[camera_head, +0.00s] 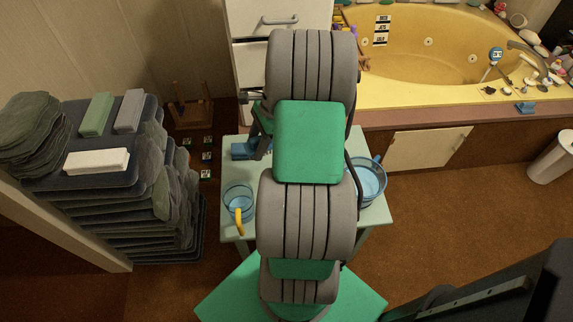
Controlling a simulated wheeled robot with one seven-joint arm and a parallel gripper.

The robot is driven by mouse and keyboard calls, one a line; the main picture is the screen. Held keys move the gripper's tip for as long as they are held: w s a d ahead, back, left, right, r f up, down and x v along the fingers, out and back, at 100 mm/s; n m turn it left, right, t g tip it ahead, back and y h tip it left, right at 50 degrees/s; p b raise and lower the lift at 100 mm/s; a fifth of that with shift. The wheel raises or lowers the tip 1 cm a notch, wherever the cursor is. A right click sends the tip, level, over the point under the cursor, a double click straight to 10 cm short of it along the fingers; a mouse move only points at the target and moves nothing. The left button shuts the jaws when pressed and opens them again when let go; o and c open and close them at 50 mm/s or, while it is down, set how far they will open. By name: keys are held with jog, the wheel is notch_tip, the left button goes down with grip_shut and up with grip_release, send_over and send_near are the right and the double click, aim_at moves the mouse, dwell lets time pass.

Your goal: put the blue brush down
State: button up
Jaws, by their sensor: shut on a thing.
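The blue brush (241,151) shows as a small blue block at the left of my arm, over the back left part of a small pale green table (234,229). My gripper (256,150) is a dark shape partly hidden behind my own arm. It is shut on the brush. The brush is at or just above the tabletop; I cannot tell whether it touches.
A stack of dark towels (150,200) is at left, the yellow tub (440,40) at back right.

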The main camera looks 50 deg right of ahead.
jog(key=w+d+f+m+b, duration=0.1)
jog(key=d+f, duration=0.3)
jog(key=d, duration=0.1)
jog(key=w+d+f+m+b, duration=0.1)
jog(key=w+d+f, duration=0.1)
jog(key=d+f, duration=0.3)
jog(key=w+d+f+m+t+b, duration=0.1)
jog(key=d+f, duration=0.4)
jog(key=shift+w+d+f+h, duration=0.2)
jog(key=shift+w+d+h, duration=0.05)
jog(key=shift+d+h, duration=0.05)
jog(key=shift+w+d+f+b, duration=0.15)
jog(key=shift+f+b, duration=0.25)
jog(key=shift+f, duration=1.25)
jog(key=shift+f, duration=0.1)
jog(key=o, duration=1.2)
